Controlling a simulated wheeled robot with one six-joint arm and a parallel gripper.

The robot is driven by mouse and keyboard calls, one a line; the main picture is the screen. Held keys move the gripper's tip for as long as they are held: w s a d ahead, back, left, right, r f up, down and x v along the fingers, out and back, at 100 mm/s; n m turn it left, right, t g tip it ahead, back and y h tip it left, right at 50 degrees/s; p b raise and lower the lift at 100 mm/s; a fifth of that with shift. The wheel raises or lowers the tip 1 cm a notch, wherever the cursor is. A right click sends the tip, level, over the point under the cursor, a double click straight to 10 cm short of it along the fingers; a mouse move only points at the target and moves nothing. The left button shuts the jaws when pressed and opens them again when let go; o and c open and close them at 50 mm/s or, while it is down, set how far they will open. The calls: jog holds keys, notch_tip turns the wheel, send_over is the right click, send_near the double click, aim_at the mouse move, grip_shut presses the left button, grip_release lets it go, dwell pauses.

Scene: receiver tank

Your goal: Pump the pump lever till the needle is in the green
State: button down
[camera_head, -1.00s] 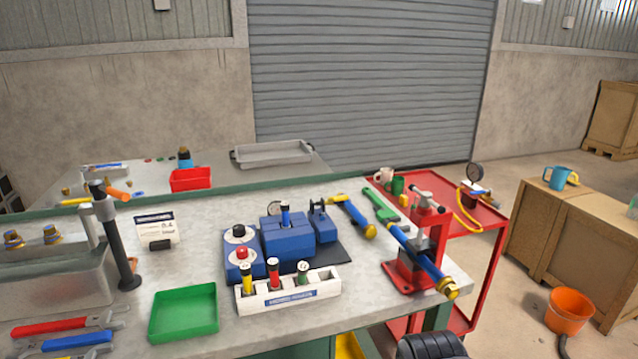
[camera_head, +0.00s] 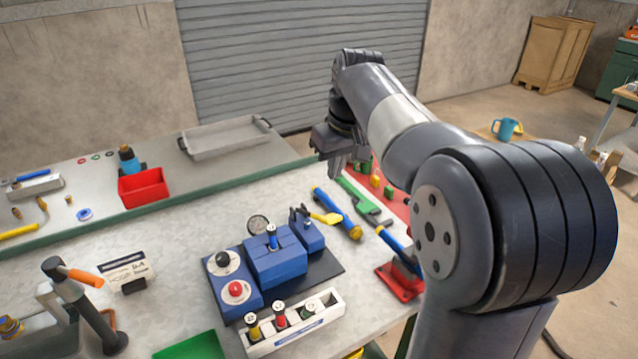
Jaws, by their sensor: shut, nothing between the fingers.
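A blue unit (camera_head: 275,258) stands on a black plate on the grey bench. A round gauge (camera_head: 258,224) sits behind its left part; its needle and green zone are too small to read. A smaller blue block (camera_head: 308,236) at the unit's right carries a dark upright bracket and a yellow-ended lever (camera_head: 325,217), which looks like the pump lever and leans right. My gripper (camera_head: 338,168) is shut and empty, pointing down above the bench's far right part. It appears beyond the lever in the picture and apart from it.
A white rack (camera_head: 292,325) with several coloured-top pieces stands in front of the unit. A blue bar with yellow ends (camera_head: 338,212) and a green tool (camera_head: 364,204) lie to the right. A red base (camera_head: 398,282) is partly hidden by my arm. A black post (camera_head: 88,310) stands left.

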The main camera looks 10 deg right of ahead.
jog(key=shift+w+r, duration=0.7)
jog(key=shift+w, duration=0.1)
jog(key=p, duration=0.1)
send_over(327, 216)
jog(key=x, duration=0.3)
jog(key=s+x, duration=0.1)
jog(key=x, duration=0.5)
jog(key=shift+s+d+f, duration=0.2)
jog(key=shift+d+f, duration=0.1)
jog(key=f, duration=0.1)
jog(key=s+f, duration=0.1)
jog(key=f, duration=0.1)
jog(key=shift+s+d+f, duration=0.3)
jog(key=shift+f, duration=0.05)
jog(key=shift+f, duration=0.1)
